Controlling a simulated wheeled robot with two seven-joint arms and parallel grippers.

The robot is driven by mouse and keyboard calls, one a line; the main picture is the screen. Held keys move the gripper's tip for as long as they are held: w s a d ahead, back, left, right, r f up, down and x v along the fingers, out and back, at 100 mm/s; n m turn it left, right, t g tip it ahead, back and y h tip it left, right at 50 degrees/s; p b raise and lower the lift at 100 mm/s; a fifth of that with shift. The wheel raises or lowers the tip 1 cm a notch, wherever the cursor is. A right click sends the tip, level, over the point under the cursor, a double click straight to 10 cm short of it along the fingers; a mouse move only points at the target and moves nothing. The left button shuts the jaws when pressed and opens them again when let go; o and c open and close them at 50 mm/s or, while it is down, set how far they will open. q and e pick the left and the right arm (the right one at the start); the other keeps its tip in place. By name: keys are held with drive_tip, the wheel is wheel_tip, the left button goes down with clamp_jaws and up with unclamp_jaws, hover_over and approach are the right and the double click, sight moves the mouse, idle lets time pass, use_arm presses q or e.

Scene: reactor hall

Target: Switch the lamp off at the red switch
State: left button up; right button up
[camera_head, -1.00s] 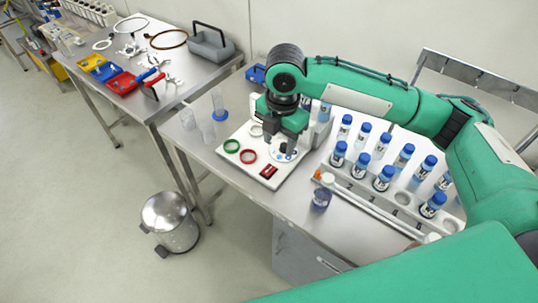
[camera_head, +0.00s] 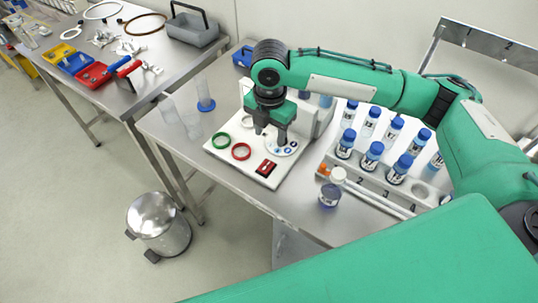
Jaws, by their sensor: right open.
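The red switch (camera_head: 266,167) is a small dark red block at the front corner of a white panel (camera_head: 225,152) on the steel bench. My right gripper (camera_head: 271,138) points down over the back part of the panel, with its two dark fingers apart and nothing seen between them. It is behind the switch in the picture and apart from it. I cannot make out a lamp for certain. My left gripper is not in view.
A green ring (camera_head: 221,140) and a red ring (camera_head: 241,151) are on the panel left of the switch. A rack (camera_head: 375,183) with several blue-capped bottles stands to the right. A small purple-blue jar (camera_head: 329,196) is near the bench's front edge. Clear cylinders stand left of the panel.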

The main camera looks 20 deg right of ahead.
sight(270, 162)
wheel_tip(270, 162, down, 11)
drive_tip(key=shift+w+r+p, duration=0.1)
drive_tip(key=shift+p, duration=0.75)
